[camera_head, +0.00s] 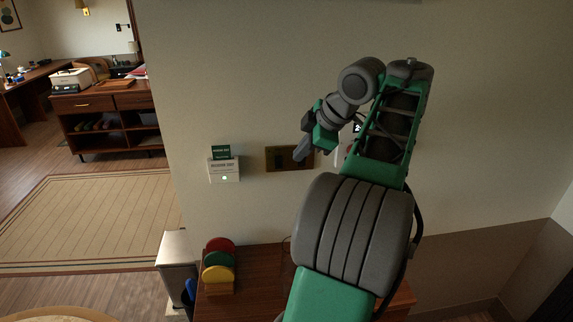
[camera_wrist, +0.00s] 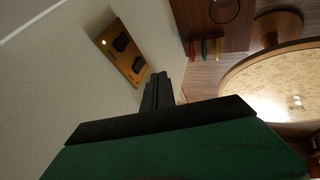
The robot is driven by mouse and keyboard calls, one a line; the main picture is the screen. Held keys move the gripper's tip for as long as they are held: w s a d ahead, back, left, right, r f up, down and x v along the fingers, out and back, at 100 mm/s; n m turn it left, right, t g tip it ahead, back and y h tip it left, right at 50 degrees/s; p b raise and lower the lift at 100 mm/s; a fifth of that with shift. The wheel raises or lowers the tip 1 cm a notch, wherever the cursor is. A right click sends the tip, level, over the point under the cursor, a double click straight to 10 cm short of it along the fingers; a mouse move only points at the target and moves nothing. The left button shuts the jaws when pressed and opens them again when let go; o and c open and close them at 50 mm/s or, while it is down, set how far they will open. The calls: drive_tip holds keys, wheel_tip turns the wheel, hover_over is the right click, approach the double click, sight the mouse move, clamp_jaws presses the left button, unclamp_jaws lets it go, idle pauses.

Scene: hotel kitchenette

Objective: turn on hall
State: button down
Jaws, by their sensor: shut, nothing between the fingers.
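A brass switch plate (camera_head: 274,165) is on the pale wall, partly hidden behind my gripper in the head view. In the wrist view the plate (camera_wrist: 113,53) shows two dark rockers, one (camera_wrist: 121,42) nearer a small lit lamp (camera_wrist: 103,42), the other (camera_wrist: 139,65) nearer my fingertips. I cannot read any label for the hall. My gripper (camera_head: 300,154) is shut and empty, in front of the plate's right part. In the wrist view its fingertips (camera_wrist: 157,80) are beside the plate's near end and look apart from it.
A white wall unit (camera_head: 224,172) with a green light and a green sign above is left of the plate. Below is a wooden cabinet top (camera_head: 262,262) with a rack of coloured discs (camera_head: 219,259). A round table (camera_wrist: 285,90) shows in the wrist view.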

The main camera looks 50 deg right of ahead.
sight(283, 164)
drive_tip(key=shift+r, duration=0.1)
drive_tip(key=w+f, duration=0.3)
drive_tip(key=w+d+f, duration=0.1)
drive_tip(key=w+f, duration=0.1)
drive_tip(key=w, duration=0.1)
drive_tip(key=w+d+f+b, duration=0.1)
drive_tip(key=w+f, duration=0.1)
drive_tip(key=f, duration=0.1)
drive_tip(key=shift+w+d+f, duration=0.25)
drive_tip(key=shift+w+f, duration=0.05)
drive_tip(key=shift+w, duration=0.1)
drive_tip(key=shift+f, duration=0.1)
